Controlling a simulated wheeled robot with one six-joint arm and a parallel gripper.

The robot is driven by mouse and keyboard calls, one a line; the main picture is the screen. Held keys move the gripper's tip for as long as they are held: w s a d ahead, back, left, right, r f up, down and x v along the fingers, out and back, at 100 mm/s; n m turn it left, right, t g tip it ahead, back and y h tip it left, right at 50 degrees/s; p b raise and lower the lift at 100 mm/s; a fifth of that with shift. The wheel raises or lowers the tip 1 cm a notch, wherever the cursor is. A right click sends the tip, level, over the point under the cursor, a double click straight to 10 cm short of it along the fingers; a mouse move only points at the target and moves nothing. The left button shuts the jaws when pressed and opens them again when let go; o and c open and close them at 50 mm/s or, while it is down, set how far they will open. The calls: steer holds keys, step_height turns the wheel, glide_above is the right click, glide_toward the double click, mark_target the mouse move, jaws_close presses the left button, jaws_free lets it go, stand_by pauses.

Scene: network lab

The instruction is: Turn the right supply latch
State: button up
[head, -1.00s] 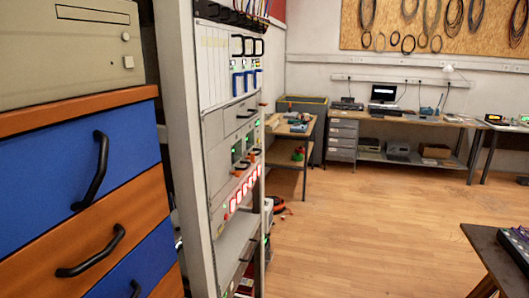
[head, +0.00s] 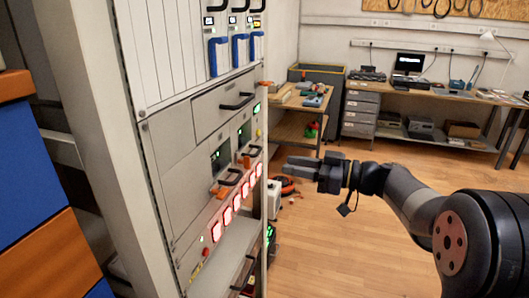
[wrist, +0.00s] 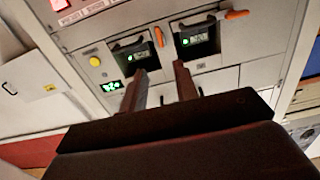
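In the head view, two supply units with dark, green-lit displays sit side by side in the rack. The right supply latch (head: 247,160) is a small orange lever beside the right unit's black handle (head: 255,151). The left latch (head: 219,191) is orange too. The wrist view is turned over: the right latch (wrist: 158,37) stands roughly upright, left of the left latch (wrist: 236,14), which lies nearly sideways. My gripper (head: 287,165) is out in front of the rack, right of the units. In the wrist view its fingers (wrist: 160,68) are apart, empty, and clear of the latch.
A row of red-lit switches (head: 228,214) runs below the units. A yellow button (wrist: 94,61) and green display (wrist: 112,86) sit beside the right unit. A drawer with a black handle (head: 237,101) is above. Floor (head: 370,240) right of the rack is open.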

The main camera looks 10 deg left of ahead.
steer(key=a+p, duration=0.3)
steer(key=a, duration=0.7)
steer(key=shift+w+a, duration=0.3)
jaws_close()
